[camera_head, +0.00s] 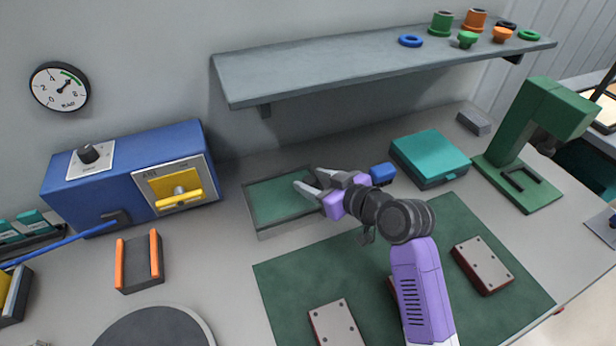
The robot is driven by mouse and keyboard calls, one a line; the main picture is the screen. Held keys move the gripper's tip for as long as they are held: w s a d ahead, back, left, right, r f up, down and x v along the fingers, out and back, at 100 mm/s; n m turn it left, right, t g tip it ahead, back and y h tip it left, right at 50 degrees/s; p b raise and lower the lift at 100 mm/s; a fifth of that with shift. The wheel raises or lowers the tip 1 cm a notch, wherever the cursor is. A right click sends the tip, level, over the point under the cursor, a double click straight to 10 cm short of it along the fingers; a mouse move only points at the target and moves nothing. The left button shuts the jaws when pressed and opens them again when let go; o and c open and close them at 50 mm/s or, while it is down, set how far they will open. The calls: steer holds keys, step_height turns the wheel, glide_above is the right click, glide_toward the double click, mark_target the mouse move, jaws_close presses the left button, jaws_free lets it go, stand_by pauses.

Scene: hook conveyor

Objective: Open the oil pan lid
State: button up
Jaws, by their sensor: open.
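A shallow rectangular tray (252,222) with grey walls and a green inner surface lies on the worktop near the back wall. It may be the oil pan, but I cannot tell for sure, and I cannot make out a separate lid on it. My gripper (305,177) is over the right part of this tray, its two pale fingers apart and pointing left, with nothing between them. The gripper and wrist hide part of the tray's right side. I cannot tell whether the fingers touch the tray.
A teal case (430,154) and small blue block (383,173) are right of the tray. A blue control box (125,165) stands left. A grey shelf (370,72) overhangs behind. A green mat (290,285) with metal plates lies in front; a green press (535,130) stands right.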

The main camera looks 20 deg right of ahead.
steer(key=shift+x, duration=1.1)
jaws_close()
stand_by(0.7)
